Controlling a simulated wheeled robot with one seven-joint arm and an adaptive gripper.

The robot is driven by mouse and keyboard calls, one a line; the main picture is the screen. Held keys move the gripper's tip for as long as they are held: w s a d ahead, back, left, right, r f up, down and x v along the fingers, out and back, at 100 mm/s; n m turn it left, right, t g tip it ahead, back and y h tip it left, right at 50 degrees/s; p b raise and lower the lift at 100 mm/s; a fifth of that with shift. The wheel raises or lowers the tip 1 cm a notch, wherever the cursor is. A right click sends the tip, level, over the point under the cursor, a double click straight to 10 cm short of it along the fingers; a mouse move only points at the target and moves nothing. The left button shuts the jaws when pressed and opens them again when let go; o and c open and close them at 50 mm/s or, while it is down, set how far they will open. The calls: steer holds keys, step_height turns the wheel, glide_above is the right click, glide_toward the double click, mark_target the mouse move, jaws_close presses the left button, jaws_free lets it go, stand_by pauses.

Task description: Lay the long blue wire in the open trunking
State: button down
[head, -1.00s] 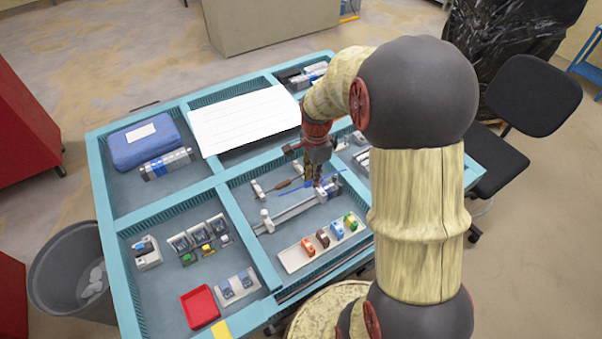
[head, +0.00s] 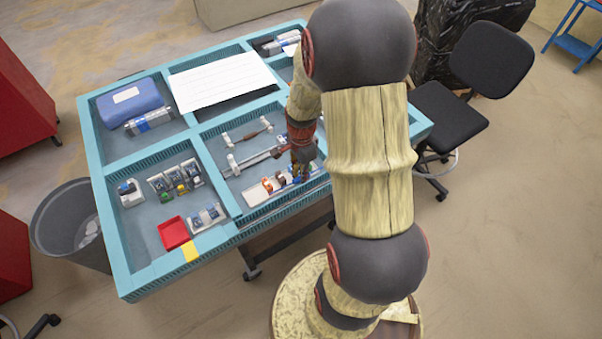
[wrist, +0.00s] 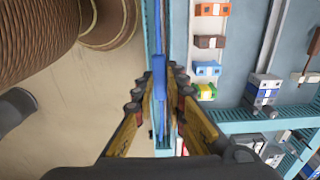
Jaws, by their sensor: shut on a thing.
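My gripper (wrist: 158,105) is shut on the blue wire (wrist: 160,75), which runs up between the fingers in the wrist view. In the head view my gripper (head: 302,176) is low over the near part of the middle tray, beside the row of coloured connectors. The wire is not clear there. A long pale rail that looks like the trunking (head: 258,159) lies behind the connectors, apart from my gripper. In the wrist view it (wrist: 273,38) is to the right of the held wire. My arm hides its right end in the head view.
The connector strip (head: 258,196) carries orange, brown, blue and green pieces. The teal table edge (wrist: 153,35) runs beneath the wire in the wrist view. A brown-handled tool (head: 252,133) lies behind the rail. A red tray (head: 174,233) and a blue case (head: 128,103) are to the left.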

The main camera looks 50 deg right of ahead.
steer(key=shift+s+f+b, duration=0.15)
steer(key=shift+f+b, duration=0.45)
steer(key=shift+f, duration=0.2)
steer(key=shift+f+b, duration=2.05)
steer(key=shift+f, duration=0.95)
steer(key=c, duration=1.8)
jaws_free()
steer(key=shift+o, duration=0.3)
steer(key=shift+r+p, duration=3.6)
steer(key=shift+r, duration=1)
